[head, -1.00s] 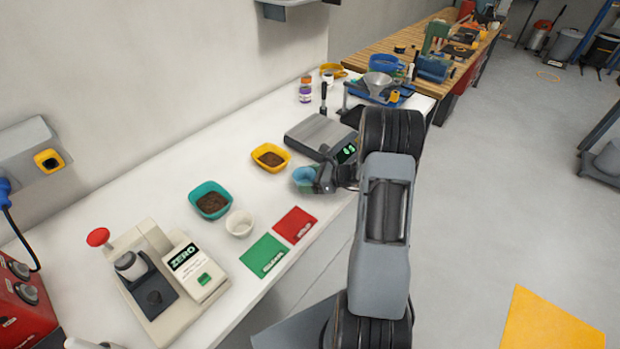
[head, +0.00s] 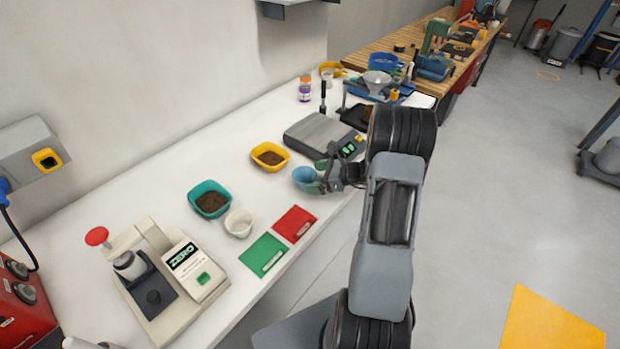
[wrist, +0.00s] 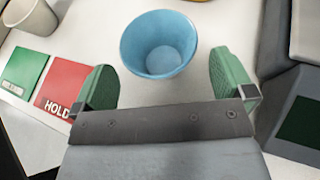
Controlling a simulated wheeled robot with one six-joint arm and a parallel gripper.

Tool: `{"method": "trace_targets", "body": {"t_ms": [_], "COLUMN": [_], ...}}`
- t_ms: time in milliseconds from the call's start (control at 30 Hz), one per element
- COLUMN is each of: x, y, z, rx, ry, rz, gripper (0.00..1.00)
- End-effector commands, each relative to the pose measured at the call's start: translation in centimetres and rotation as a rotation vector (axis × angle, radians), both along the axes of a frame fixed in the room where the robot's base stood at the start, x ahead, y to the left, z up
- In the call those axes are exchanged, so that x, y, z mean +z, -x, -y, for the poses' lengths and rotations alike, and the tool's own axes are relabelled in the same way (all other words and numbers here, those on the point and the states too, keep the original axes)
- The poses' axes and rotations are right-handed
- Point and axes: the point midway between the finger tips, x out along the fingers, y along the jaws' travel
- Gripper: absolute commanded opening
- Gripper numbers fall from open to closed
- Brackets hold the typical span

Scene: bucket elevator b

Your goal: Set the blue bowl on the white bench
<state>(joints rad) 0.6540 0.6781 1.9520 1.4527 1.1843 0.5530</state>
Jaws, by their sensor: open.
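The blue bowl (head: 306,178) stands upright on the white bench (head: 150,188), between the scale and the red card. In the wrist view the bowl (wrist: 158,44) looks empty and sits just beyond and between the green finger pads. My gripper (wrist: 163,88) is open, with a finger on each side and a visible gap to the bowl. In the head view my gripper (head: 325,176) is at the bowl's right side and partly covers it.
A scale (head: 318,135) stands behind the bowl. A yellow bowl (head: 270,156) and a teal bowl (head: 210,198) hold dark material. A white cup (head: 239,223), green card (head: 264,255) and red HOLD card (head: 295,223) lie left and in front.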

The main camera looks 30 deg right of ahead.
Motion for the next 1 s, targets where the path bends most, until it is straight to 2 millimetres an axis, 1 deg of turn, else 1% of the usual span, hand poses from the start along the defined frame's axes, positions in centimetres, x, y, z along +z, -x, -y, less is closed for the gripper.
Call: {"method": "trace_targets", "body": {"t_ms": [33, 100, 300, 467, 567, 667, 767, 800, 867, 900, 1000], "x": [0.3, 0.9, 2.2, 3.0, 3.5, 4.6, 6.5, 7.3, 8.5, 9.2, 10.8], "y": [0.7, 1.6, 3.8, 5.1, 5.5, 5.9, 6.7, 7.3, 8.6, 9.6, 12.4], "z": [0.9, 1.8, 4.2, 5.5, 5.6, 4.0, 0.2, -1.7, -4.6, -6.4, -9.7], "rx": [-0.005, -0.005, -0.003, -0.001, 0.012, 0.092, 0.275, 0.373, 0.537, 0.650, 0.928], "ry": [0.002, 0.001, 0.001, 0.001, 0.009, 0.081, 0.240, 0.327, 0.472, 0.575, 0.830], "rz": [0.002, 0.001, 0.001, 0.001, 0.001, 0.012, 0.041, 0.061, 0.104, 0.139, 0.245], "gripper": [1.00, 1.00, 1.00, 1.00, 1.00, 1.00, 1.00, 1.00, 1.00, 1.00, 1.00]}}
